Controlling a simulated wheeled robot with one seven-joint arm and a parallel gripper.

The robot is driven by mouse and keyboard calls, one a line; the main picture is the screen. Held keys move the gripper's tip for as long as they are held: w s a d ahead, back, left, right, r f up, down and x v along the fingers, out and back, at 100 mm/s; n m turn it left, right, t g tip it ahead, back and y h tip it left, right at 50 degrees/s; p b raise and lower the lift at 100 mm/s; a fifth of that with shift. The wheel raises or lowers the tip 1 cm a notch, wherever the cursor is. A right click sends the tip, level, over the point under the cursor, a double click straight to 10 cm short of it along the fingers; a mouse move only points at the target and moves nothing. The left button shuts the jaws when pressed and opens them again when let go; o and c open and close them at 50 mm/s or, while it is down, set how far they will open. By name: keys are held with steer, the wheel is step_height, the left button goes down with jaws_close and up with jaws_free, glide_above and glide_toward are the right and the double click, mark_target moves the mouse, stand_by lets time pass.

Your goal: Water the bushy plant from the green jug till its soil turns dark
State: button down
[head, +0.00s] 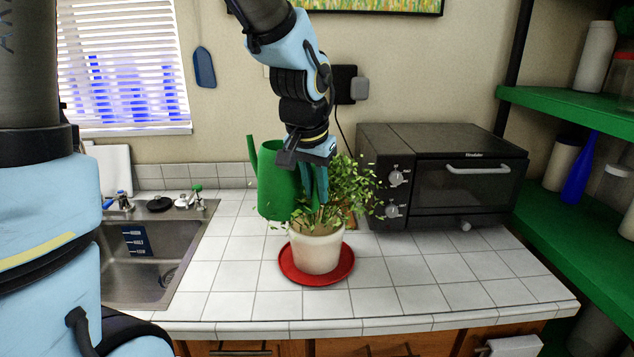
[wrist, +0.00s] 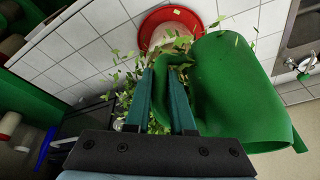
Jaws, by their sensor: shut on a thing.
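The green jug (head: 275,188) is upright behind and left of the potted plant in the head view, its spout up on the left. I cannot tell if its base touches the counter. My gripper (head: 320,196) points down at the jug's right side. In the wrist view my gripper (wrist: 163,75) is shut on the jug's handle side, with the jug (wrist: 240,90) to the right. The bushy plant (head: 352,188) grows in a white pot (head: 318,256) on a red saucer (head: 291,272). Its visible soil (head: 306,239) looks light brown; leaves hide part of it.
A black toaster oven (head: 445,180) stands to the right of the plant. A sink (head: 140,262) is at the left. Green shelves (head: 570,105) with bottles and jars are at the far right. The tiled counter (head: 400,272) in front is clear.

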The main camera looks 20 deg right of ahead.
steer(key=a+f+g+y+b, duration=0.1)
steer(key=a+f+y+b, duration=0.2)
steer(key=f+y, duration=0.3)
step_height(320, 180, down, 3)
steer(key=shift+s+a+f+m, duration=0.2)
steer(key=shift+s+m, duration=0.1)
steer(key=shift+m, duration=0.1)
stand_by(0.4)
steer(key=shift+s+a+r+y+p, duration=0.1)
steer(key=shift+a+r+y+p, duration=0.2)
steer(key=shift+y+p, duration=0.4)
steer(key=shift+a+r+y+p, duration=0.15)
steer(key=shift+r+y+p, duration=0.15)
steer(key=shift+y+p, duration=0.4)
stand_by(3.4)
